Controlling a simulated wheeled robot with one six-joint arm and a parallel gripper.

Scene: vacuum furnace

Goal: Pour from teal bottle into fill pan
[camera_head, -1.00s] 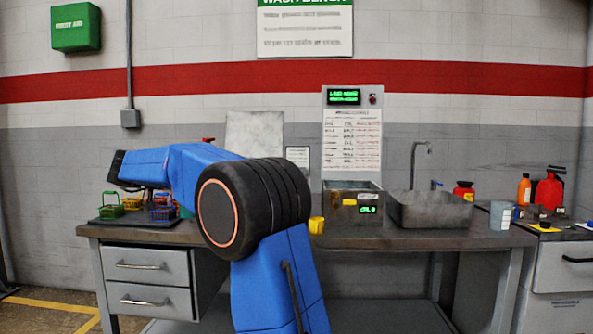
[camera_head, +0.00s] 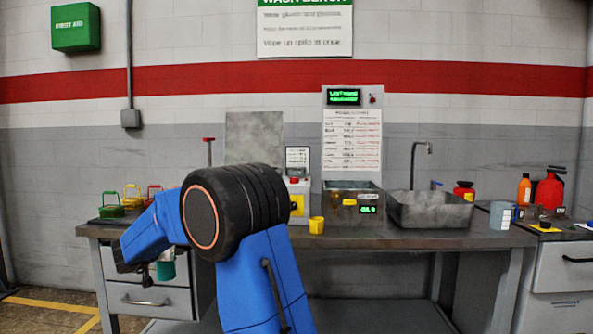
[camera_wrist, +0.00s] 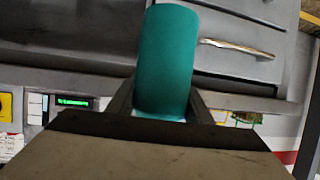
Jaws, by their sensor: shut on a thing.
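My gripper (camera_head: 150,268) is shut on the teal bottle (camera_wrist: 166,62) and holds it in front of the bench drawers. The bottle also shows small and partly hidden below my arm in the head view (camera_head: 166,270). In the wrist view it stands up between the two fingers, plain teal, with a pale band at the fingers. An open metal bath (camera_head: 340,187) with a green display sits on the bench below a control panel. No vessel is labelled as the fill pan, so I cannot tell for sure which it is.
A grey sink (camera_head: 432,212) with a tap lies right of the bath. A yellow cup (camera_head: 316,226) stands near the bench's front edge. Green, yellow and red baskets stand on a dark tray (camera_head: 122,222) at the left. A grey beaker (camera_head: 500,215) stands at the right end.

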